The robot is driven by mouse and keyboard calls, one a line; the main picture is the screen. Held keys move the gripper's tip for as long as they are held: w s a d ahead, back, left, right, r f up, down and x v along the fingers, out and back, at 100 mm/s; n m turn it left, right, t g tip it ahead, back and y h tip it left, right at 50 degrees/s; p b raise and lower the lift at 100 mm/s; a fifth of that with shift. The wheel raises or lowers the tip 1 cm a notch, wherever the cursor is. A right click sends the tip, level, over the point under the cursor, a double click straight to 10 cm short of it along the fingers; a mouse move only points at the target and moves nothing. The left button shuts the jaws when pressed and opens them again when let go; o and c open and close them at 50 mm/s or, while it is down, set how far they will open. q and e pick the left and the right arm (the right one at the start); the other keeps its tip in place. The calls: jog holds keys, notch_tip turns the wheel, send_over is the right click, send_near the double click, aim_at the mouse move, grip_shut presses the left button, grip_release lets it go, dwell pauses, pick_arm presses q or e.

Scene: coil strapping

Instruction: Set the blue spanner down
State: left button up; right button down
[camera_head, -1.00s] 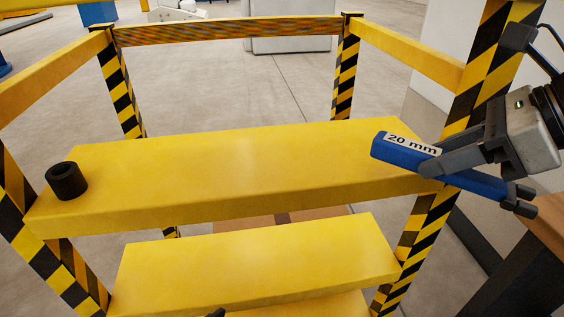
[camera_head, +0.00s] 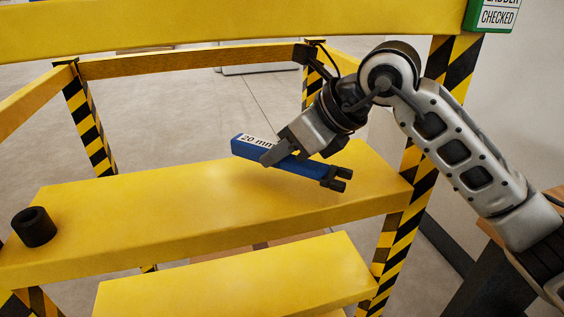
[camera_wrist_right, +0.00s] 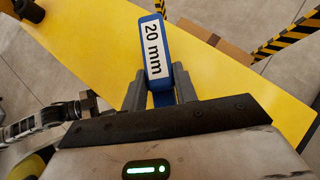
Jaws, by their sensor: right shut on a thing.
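The blue spanner (camera_head: 301,167) has a white "20 mm" label and a dark open jaw at its right end. My right gripper (camera_head: 272,157) is shut on it near the labelled end and holds it over the yellow top step (camera_head: 130,205), a little above the surface as far as I can tell. In the right wrist view the spanner's labelled end (camera_wrist_right: 153,50) stands out between the two fingers (camera_wrist_right: 160,93), with the yellow step below it.
A black cylindrical socket (camera_head: 34,227) stands on the step's left end. A lower yellow step (camera_head: 230,283) lies nearer. Striped posts and yellow rails (camera_head: 190,60) surround the platform. A green "checked" sign (camera_head: 490,14) hangs at top right. The step's middle is clear.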

aim_at(294, 159)
jog(key=shift+f, duration=1.5)
jog(key=shift+f, duration=0.1)
jog(key=c, duration=1.5)
grip_release()
jog(key=shift+f, duration=0.15)
jog(key=o, duration=0.4)
